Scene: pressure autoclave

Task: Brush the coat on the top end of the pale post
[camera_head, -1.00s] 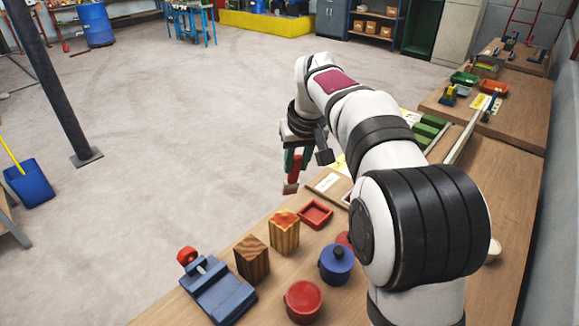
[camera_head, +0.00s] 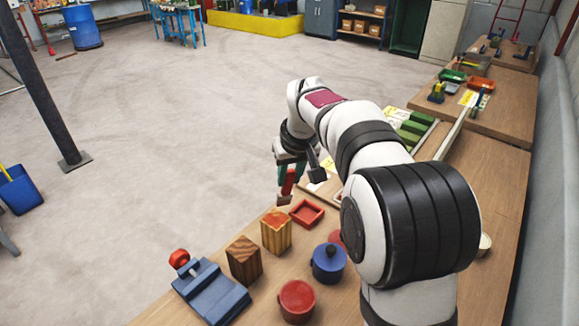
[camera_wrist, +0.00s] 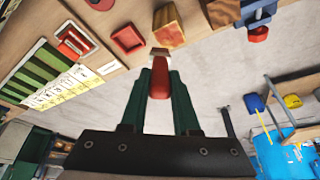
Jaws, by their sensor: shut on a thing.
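The pale post (camera_head: 276,234) stands upright on the bench, with a patchy red-orange coat on its top end. It also shows in the wrist view (camera_wrist: 168,27). My gripper (camera_head: 288,178) is shut on a brush (camera_wrist: 160,79) with a red handle, pointing down between the green fingers. The brush's pale head (camera_head: 284,199) is above and behind the post's top in the head view; I cannot tell the exact gap, but no contact is clear.
A darker wooden post (camera_head: 244,260) stands left of the pale one. Around them are a blue clamp-like fixture (camera_head: 212,292), a red tray (camera_head: 307,213), a blue pot (camera_head: 329,264) and a red pot (camera_head: 297,300). The bench edge lies close to the posts.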

